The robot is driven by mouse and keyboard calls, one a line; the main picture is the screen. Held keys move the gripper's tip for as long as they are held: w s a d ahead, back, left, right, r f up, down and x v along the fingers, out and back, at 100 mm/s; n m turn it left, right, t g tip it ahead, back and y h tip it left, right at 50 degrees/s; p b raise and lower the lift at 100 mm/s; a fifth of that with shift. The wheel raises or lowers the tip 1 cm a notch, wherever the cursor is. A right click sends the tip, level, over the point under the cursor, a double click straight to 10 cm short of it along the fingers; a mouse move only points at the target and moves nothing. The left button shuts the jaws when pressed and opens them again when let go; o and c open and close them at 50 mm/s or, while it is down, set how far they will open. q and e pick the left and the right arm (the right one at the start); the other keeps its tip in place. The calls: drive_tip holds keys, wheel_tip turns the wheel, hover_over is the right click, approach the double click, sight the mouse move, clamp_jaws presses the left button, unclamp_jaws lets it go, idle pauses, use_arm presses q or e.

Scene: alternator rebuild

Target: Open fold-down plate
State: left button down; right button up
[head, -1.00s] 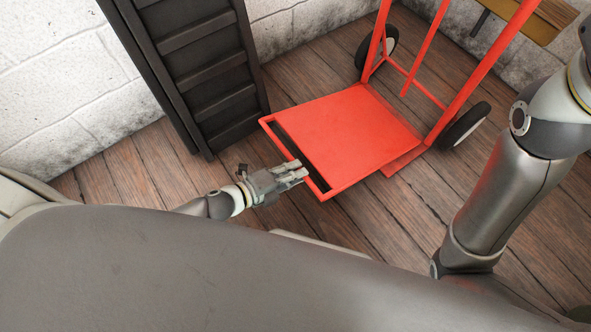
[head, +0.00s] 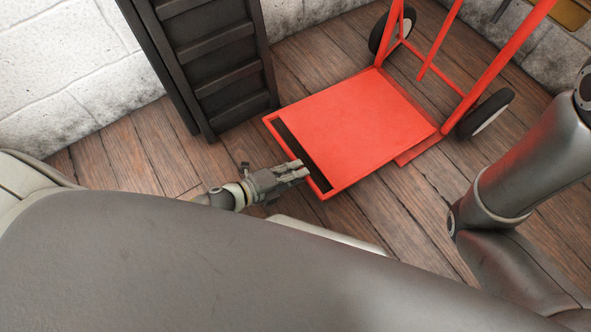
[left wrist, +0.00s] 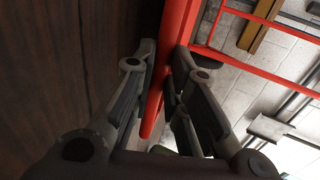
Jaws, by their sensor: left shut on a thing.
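The red fold-down plate (head: 355,125) extends out from the foot of the red hand truck (head: 485,65) in the head view. It has a dark slot near its free edge, which faces me. It looks nearly flat, but its height above the floor is hard to tell. My left gripper (head: 301,169) is shut on the plate's edge bar near its front corner. In the left wrist view the red edge bar (left wrist: 154,108) runs between the two fingers. My right gripper is not seen; only part of my right arm shows at the right.
A dark ribbed panel (head: 222,65) leans by the white block wall (head: 65,65) behind the plate. The truck's wheel (head: 487,113) rests on the wooden floor (head: 400,215). The floor in front of the truck is clear apart from my own body.

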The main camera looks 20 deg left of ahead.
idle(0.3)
use_arm(q)
drive_tip(key=c, duration=1.4)
unclamp_jaws()
drive_tip(key=shift+c, duration=0.2)
drive_tip(key=v, duration=1.2)
